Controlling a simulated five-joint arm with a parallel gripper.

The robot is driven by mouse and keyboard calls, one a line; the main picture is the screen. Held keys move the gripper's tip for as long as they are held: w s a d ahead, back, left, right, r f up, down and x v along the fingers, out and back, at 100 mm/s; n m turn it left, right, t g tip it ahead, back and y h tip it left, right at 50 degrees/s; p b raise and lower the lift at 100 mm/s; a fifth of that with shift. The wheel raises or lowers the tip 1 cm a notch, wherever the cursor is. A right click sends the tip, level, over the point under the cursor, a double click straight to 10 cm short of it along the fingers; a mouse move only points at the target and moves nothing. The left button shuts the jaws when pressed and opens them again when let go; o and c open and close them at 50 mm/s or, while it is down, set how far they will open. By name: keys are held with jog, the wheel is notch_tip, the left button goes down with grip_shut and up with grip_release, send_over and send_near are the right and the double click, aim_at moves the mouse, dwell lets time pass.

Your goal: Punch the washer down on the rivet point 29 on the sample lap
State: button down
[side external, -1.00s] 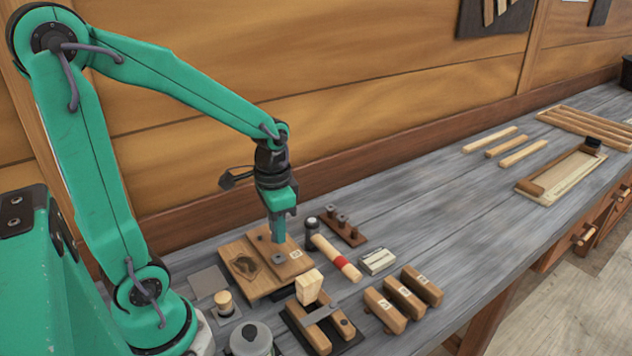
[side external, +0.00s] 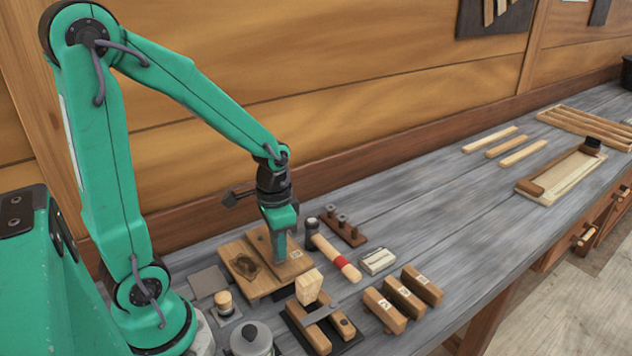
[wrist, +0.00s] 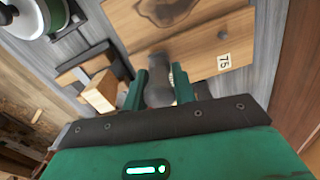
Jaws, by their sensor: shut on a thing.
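The sample lap (side external: 240,255) is a light wooden board with an overlapping plank and a dark oval mark. It also shows in the wrist view (wrist: 130,25), with a white tag (wrist: 223,61) that seems to read 75. My gripper (side external: 280,259) is low over the overlapping plank, pointing down. In the wrist view, my gripper (wrist: 158,88) is shut on a grey cylindrical punch (wrist: 158,90). The punch's lower end is close to the lap; I cannot tell whether it touches. A small grey round spot (wrist: 194,37) shows on the plank beside it. The washer under the punch is hidden.
A hammer (side external: 336,258) with a red band lies close to the right of the lap, with a brown rack (side external: 343,233) behind. A small pale box (side external: 378,261), labelled wooden blocks (side external: 404,298), a wooden block (side external: 309,286) and a grey pot (side external: 250,340) stand around.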

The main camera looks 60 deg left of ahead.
jog(key=shift+f, duration=0.65)
dwell(0.8)
jog(key=c, duration=1.1)
grip_release()
jog(key=shift+o, duration=0.2)
jog(key=shift+r, duration=4)
